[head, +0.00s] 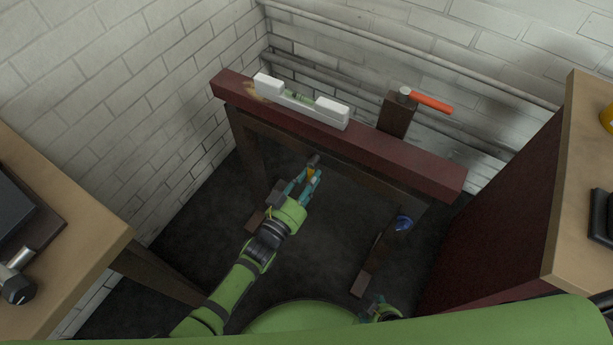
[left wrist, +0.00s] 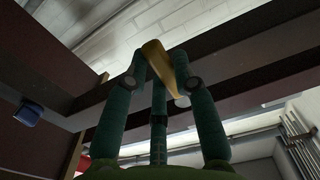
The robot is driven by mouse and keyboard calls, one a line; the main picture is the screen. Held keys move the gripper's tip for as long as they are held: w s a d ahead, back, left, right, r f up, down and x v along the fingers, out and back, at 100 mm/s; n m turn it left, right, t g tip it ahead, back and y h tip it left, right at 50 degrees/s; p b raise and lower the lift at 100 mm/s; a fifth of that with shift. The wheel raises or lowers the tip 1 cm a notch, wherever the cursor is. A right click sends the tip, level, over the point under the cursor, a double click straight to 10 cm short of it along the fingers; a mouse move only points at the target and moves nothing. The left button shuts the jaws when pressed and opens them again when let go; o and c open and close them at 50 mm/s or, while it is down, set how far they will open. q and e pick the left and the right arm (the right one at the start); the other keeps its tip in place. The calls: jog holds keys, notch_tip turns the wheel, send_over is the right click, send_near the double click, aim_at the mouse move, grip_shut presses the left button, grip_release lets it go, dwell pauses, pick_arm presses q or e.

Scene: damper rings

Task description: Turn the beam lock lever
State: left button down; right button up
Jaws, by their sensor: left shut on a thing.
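A dark red beam (head: 390,152) lies across a dark frame in front of the brick wall. My left gripper (head: 312,175) is below the beam's near side, its teal fingers shut on a small yellow lever (head: 310,174). A short grey end shows just above the fingertips in the head view. In the left wrist view the yellow lever (left wrist: 158,62) is tilted between the fingers (left wrist: 158,85), against the dark frame. The fingers hide part of it. My right gripper (head: 377,309) shows only partly at the bottom, and its opening is unclear.
A white level (head: 330,110) lies on the beam. A red handle (head: 430,102) sits on a brown post behind it. A blue knob (head: 403,222) is at the right leg. Wooden benches stand at left (head: 85,245) and right (head: 580,120). The floor between is mostly clear.

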pick_arm(q)
jog(key=shift+s+d+n, duration=0.15)
jog(key=shift+n, duration=0.15)
pick_arm(e)
jog(key=shift+s, duration=0.4)
pick_arm(q)
jog(key=c, duration=1)
grip_release()
jog(key=v, duration=1.2)
